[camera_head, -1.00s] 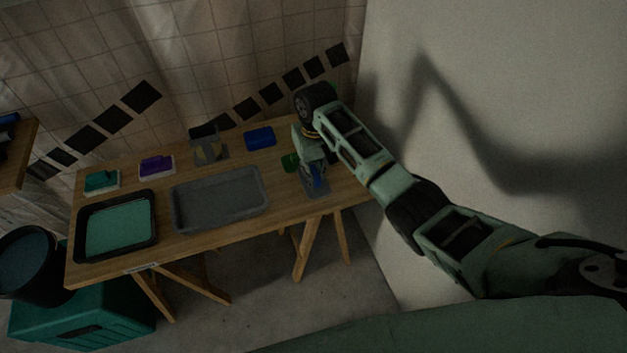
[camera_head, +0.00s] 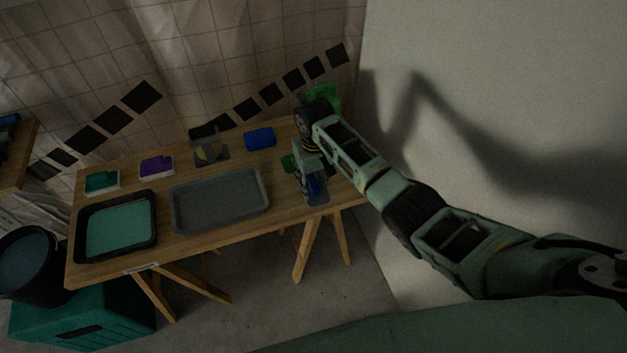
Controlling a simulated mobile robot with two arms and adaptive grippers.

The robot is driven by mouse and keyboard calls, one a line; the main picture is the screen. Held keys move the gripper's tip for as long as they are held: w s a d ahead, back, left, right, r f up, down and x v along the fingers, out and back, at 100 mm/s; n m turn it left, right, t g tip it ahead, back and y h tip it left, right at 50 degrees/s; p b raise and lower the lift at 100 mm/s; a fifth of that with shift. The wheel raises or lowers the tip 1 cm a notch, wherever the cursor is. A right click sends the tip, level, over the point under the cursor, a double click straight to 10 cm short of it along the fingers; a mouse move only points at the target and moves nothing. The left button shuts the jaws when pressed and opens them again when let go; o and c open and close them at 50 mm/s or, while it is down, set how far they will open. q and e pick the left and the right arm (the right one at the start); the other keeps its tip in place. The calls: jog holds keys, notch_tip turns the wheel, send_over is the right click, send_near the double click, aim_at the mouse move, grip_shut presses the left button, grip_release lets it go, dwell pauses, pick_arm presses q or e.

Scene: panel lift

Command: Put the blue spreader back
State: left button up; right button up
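My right arm reaches in from the right, and its gripper (camera_head: 308,172) points down at the right end of the table. A small blue piece (camera_head: 316,187), which looks like the blue spreader, shows right at the gripper's fingers, above or against a small grey piece (camera_head: 318,200) near the table's front edge. The fingers are dark and small here, so I cannot tell whether they are closed on it. A separate flat blue block (camera_head: 260,138) lies at the back of the table. My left gripper is out of view.
The wooden table (camera_head: 240,229) carries a grey tray (camera_head: 180,226), a black tray with teal content (camera_head: 118,228), a purple block (camera_head: 156,166), a teal block (camera_head: 101,181) and a grey stand (camera_head: 207,148). A green piece (camera_head: 289,162) lies beside the gripper. A pale wall (camera_head: 500,120) stands at right.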

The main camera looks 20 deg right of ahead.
aim_at(314, 182)
notch_tip(314, 182, up, 12)
dwell(0.6)
dwell(1.3)
